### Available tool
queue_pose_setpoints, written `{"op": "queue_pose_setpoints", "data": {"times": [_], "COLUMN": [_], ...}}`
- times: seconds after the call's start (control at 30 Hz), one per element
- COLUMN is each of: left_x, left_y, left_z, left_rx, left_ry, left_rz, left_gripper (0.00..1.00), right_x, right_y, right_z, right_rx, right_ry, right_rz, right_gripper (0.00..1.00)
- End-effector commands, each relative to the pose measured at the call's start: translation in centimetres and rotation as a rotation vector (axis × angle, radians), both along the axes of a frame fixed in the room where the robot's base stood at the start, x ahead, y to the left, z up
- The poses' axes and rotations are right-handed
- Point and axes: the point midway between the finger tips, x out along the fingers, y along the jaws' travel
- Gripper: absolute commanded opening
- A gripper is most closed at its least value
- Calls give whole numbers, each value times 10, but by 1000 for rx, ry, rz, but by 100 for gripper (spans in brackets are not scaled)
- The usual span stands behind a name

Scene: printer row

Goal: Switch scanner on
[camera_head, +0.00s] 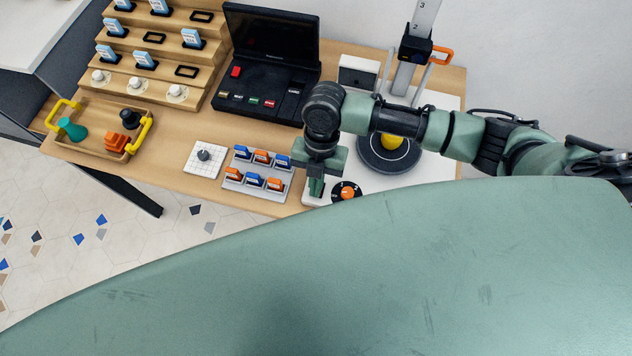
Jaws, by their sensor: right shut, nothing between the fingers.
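A white base plate (428,178) on the right of the table carries a dark turntable (372,160) with a yellow object (391,142) on it. A round black dial with an orange knob (347,193) sits at its front left. A black device with a raised lid (262,92) stands at the back, with a red switch (236,71) and a row of coloured buttons. No readable label tells which is the scanner. My right gripper (316,190) points down, shut and empty, just left of the orange knob; contact cannot be told. My left gripper is out of view.
A rack of rocker switches (233,186) and a white tile with a grey knob (205,158) lie left of my gripper. A wooden tray (90,123), a stepped stand (212,65) and a ruler column (405,80) stand farther off. My green body covers the foreground.

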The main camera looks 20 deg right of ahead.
Motion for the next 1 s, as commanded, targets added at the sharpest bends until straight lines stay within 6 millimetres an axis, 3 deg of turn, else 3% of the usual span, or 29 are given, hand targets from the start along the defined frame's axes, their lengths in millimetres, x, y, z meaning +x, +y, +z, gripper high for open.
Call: {"op": "queue_pose_setpoints", "data": {"times": [0.8,1.0], "left_x": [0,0], "left_y": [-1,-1], "left_z": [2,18], "left_rx": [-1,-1], "left_ry": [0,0], "left_rz": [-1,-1], "left_gripper": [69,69], "right_x": [12,10], "right_y": [-9,-6], "right_z": [3,18], "right_rx": [-1,-1], "right_ry": [2,2], "right_rz": [0,-2], "right_gripper": [0,0]}}
